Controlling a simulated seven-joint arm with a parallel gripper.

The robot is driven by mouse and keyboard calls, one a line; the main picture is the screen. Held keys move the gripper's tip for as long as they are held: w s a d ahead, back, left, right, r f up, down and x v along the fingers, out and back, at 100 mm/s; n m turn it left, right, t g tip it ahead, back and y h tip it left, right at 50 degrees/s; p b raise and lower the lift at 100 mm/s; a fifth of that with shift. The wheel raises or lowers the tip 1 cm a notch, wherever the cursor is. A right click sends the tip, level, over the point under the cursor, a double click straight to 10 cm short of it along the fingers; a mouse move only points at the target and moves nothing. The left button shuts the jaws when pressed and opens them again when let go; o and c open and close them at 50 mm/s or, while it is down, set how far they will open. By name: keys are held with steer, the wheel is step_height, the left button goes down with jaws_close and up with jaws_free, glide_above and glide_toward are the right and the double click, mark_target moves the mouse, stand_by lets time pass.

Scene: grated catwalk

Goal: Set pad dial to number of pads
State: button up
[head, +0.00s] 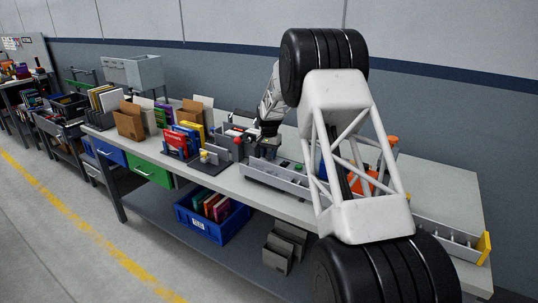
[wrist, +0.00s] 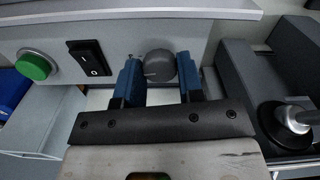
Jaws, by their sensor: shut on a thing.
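A round grey dial knob (wrist: 159,66) sits on a light grey panel (wrist: 215,8) in the wrist view. My gripper (wrist: 158,72) has its two blue fingers on either side of the knob and is shut on it. Marks and numbers around the dial are too small or hidden to read. In the head view my gripper (head: 266,142) is low over the workbench, left of my white arm link, and the dial cannot be made out there. I cannot pick out the pads to count them.
Left of the dial on the panel are a black rocker switch (wrist: 89,57) and a green button (wrist: 34,65). A dark grey block with a metal post (wrist: 295,118) stands close on the right. Books and bins (head: 180,140) crowd the bench's left part.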

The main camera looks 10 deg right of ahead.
mark_target(269, 155)
steer(key=shift+m, duration=0.9)
steer(key=o, duration=0.9)
steer(key=shift+r, duration=3.9)
